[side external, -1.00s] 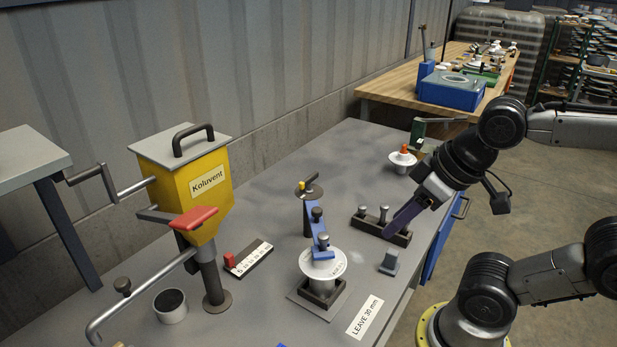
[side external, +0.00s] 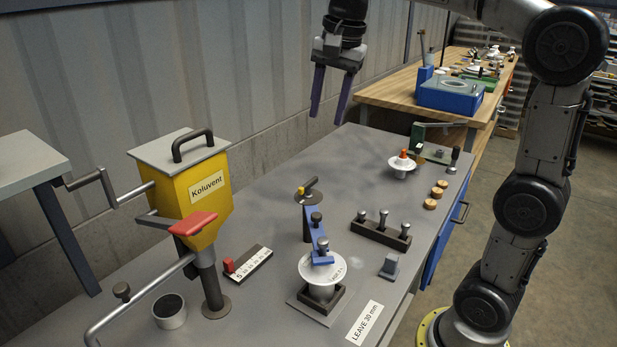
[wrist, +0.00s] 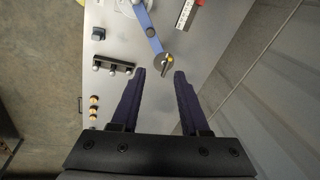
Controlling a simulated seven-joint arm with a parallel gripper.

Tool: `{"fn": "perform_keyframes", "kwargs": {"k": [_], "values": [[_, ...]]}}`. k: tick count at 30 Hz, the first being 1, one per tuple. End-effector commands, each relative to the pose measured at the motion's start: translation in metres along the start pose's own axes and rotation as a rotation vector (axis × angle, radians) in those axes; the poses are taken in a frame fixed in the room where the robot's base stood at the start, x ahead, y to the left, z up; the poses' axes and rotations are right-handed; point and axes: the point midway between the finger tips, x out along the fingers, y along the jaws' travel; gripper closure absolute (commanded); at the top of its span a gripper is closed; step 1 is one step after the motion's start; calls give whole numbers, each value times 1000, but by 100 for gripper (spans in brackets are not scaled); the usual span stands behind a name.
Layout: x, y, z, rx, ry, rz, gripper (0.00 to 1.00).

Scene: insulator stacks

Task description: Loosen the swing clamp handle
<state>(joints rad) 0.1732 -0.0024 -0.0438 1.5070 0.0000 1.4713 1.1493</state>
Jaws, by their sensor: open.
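The swing clamp has a blue arm (side external: 318,240) that reaches from a dark post over a white insulator (side external: 320,267). The clamp handle (side external: 310,186), dark with a yellow knob, lies across the top of the post. In the wrist view the handle (wrist: 167,63) shows just beyond and between my fingertips, and the blue arm (wrist: 146,25) runs up from it. My gripper (side external: 327,117) is open and empty, pointing down, high above the table behind the handle. It also shows in the wrist view (wrist: 160,73). Nothing touches the handle.
A yellow Koluvent hopper (side external: 190,192) with a crank stands left. A scale block (side external: 248,263) lies between it and the clamp. A dark rack with pegs (side external: 380,234) and a grey block (side external: 390,265) are right. A small white insulator (side external: 402,165) stands at the back.

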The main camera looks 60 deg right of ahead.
Motion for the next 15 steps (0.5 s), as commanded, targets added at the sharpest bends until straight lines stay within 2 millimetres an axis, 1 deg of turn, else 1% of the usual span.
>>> {"fn": "perform_keyframes", "kwargs": {"k": [1,3,5,6,10,12,15], "values": [[10,-15,-16,56,-8,29,55],[23,-32,-34,121,-15,60,55],[36,-44,-50,164,-21,85,55],[46,-50,-60,182,-26,102,55],[78,-64,-86,216,-38,142,55],[94,-64,-95,229,-48,166,55],[109,-62,-101,241,-60,196,55]]}}
